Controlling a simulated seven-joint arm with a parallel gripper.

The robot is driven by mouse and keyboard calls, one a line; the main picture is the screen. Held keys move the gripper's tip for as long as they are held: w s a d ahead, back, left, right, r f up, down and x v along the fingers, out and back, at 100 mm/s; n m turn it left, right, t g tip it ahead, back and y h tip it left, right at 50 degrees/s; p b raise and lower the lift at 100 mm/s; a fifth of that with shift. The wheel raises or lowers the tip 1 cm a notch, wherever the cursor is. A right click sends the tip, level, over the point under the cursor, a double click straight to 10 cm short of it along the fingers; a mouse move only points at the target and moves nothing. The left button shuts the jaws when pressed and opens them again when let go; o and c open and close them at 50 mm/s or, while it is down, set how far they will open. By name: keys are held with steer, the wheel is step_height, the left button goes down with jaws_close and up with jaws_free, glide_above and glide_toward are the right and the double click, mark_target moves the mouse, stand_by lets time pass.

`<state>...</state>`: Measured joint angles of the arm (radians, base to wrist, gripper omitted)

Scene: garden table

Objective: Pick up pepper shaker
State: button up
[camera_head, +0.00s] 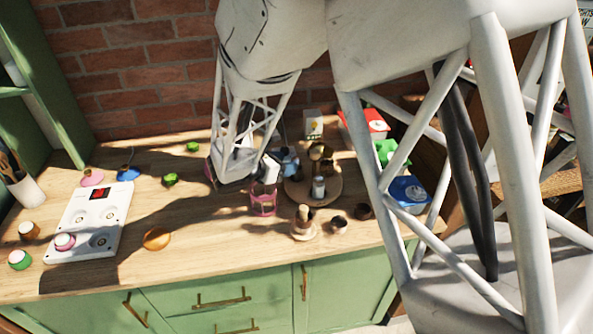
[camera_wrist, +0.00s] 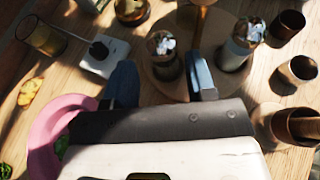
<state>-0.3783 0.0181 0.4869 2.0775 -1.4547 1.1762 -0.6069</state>
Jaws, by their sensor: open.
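Two similar shakers with clear, silvery tops stand upright on a round wooden tray (camera_wrist: 185,88) in the wrist view. The left shaker (camera_wrist: 164,58) is darker and sits in line with the gap between my fingers. The right shaker (camera_wrist: 238,48) stands to the right of the fingers. In the head view, one shaker (camera_head: 318,187) shows on the tray (camera_head: 297,195), right of my arm's end.
Dark cups (camera_wrist: 287,27) and a mortar (camera_wrist: 295,124) stand right of the tray. The head view shows clear counter (camera_head: 200,215) left of my arm.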

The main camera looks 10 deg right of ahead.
mark_target(296, 159)
steer(key=shift+x, duration=2.45)
steer(key=shift+s, duration=0.1)
steer(key=c, duration=0.7)
steer(key=shift+c, duration=0.2)
steer(key=shift+r, duration=0.1)
steer(key=shift+r, duration=4.95)
